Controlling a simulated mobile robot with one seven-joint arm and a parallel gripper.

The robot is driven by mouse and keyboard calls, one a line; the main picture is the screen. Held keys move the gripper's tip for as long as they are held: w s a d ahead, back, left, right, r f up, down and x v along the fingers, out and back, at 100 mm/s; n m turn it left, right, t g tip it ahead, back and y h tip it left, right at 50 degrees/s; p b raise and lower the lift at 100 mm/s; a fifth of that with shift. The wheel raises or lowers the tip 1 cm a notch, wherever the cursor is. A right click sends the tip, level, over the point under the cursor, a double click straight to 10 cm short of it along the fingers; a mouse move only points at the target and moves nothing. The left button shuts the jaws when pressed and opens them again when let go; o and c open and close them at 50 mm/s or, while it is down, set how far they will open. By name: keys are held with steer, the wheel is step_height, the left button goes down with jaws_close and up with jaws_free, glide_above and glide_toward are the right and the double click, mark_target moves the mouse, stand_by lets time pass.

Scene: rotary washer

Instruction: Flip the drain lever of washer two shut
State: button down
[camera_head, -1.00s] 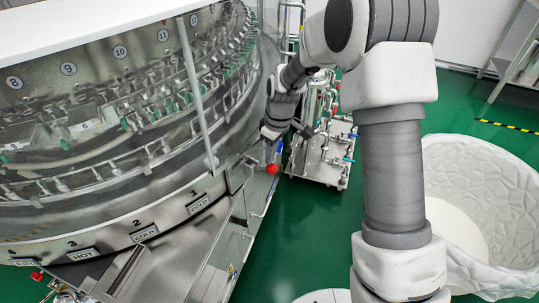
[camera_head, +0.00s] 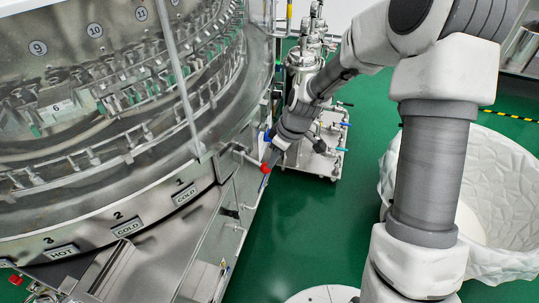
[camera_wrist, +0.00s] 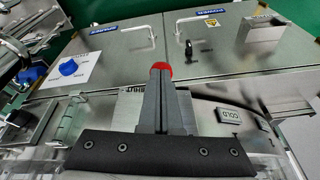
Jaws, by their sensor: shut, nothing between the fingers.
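The large steel rotary washer (camera_head: 100,190) fills the left of the head view, with plates marked 1 COLD, 2 COLD and 3 HOT along its lower rim. A lever with a red knob (camera_head: 265,168) sticks out from its right side. My gripper (camera_head: 268,166) points down beside that knob, shut and empty. In the wrist view my gripper (camera_wrist: 162,74) has its dark fingers together, with the red knob (camera_wrist: 161,67) right at their tips. Whether they touch is unclear. Which lever belongs to washer two cannot be told; the knob's shaft is mostly hidden.
A steel cart with pipes (camera_head: 315,130) stands behind my gripper. A white textured basin (camera_head: 500,190) is at right. Green floor (camera_head: 290,240) is clear in front.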

steer(key=shift+s+d+f+b, duration=0.1)
steer(key=shift+f+b, duration=0.85)
steer(key=shift+f, duration=1.8)
